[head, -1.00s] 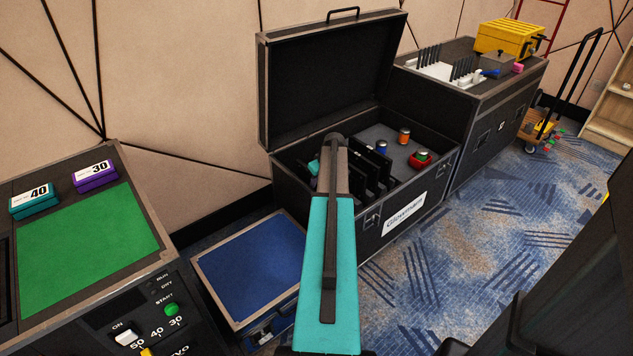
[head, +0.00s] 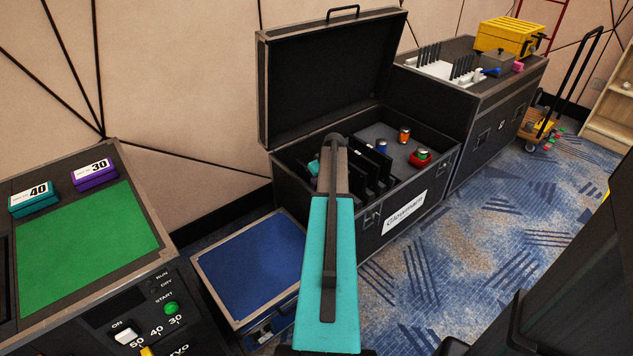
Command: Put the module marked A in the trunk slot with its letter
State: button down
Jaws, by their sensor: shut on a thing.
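The open black trunk (head: 446,168) stands against the wall, its lid (head: 335,80) raised. Several dark upright plates (head: 376,164) stand in its left half, apparently slot dividers or modules. No letter on them is readable, so I cannot pick out the module marked A or its slot. My teal arm (head: 333,255) reaches up the middle of the picture to the trunk's front and hides part of its left inside. My gripper is hidden behind the arm. A small teal piece (head: 313,167) shows left of the arm inside the trunk; I cannot tell what it is.
A blue-topped case (head: 250,262) stands front left, beside a green-topped console (head: 85,245). A black case (head: 495,125) stands behind right.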

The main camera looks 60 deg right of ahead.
jog(key=c, duration=1.7)
grip_release()
jog(key=shift+o, duration=0.6)
jog(key=o, duration=0.3)
jog(key=shift+o, duration=0.4)
jog(key=shift+a+f, duration=0.1)
jog(key=shift+r+p, duration=2.05)
jog(key=shift+r, duration=2.05)
